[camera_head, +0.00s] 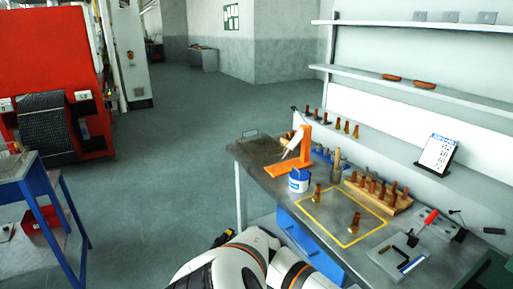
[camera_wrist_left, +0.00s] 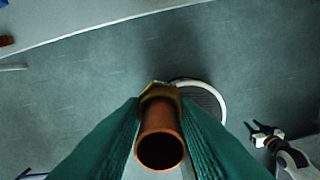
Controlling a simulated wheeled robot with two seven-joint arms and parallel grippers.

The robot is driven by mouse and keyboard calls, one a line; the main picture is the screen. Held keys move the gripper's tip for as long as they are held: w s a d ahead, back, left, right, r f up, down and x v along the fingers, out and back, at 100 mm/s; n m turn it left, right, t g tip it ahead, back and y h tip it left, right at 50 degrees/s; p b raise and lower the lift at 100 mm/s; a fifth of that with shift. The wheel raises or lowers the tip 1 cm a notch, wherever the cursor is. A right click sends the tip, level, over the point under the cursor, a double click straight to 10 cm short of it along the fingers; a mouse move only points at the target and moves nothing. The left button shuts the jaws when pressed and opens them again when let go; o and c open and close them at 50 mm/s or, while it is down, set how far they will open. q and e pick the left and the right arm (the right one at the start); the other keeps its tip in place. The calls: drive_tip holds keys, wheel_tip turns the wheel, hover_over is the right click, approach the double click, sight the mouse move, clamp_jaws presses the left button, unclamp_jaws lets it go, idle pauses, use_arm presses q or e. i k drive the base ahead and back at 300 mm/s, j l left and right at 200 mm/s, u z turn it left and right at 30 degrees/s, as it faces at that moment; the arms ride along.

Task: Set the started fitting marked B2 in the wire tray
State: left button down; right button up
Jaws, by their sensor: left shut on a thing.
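My left gripper (camera_wrist_left: 160,102) is shut on a copper-coloured tube fitting with a brass nut (camera_wrist_left: 163,128) in the left wrist view. The tube's open end faces the camera, and the fitting is over bare floor. No B2 mark is readable on it. A dark wire tray (camera_head: 258,151) with a raised handle lies at the left end of the workbench in the head view. My left gripper and its fitting cannot be made out there. What looks like my right gripper (camera_wrist_left: 265,136) is small at the right of the wrist view; its opening is unclear.
An orange stand (camera_head: 290,168) and a blue-white tub (camera_head: 298,181) are right of the tray. Fittings (camera_head: 317,193) (camera_head: 354,222) stand inside a yellow outline. A wooden rack (camera_head: 402,205) holds several more. A tilted card (camera_head: 437,154) stands at the back right.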

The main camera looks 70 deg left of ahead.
sight(262, 150)
drive_tip(key=j+u, duration=0.15)
drive_tip(key=j, duration=1.4)
drive_tip(key=j+u, duration=0.15)
drive_tip(key=j, duration=1.4)
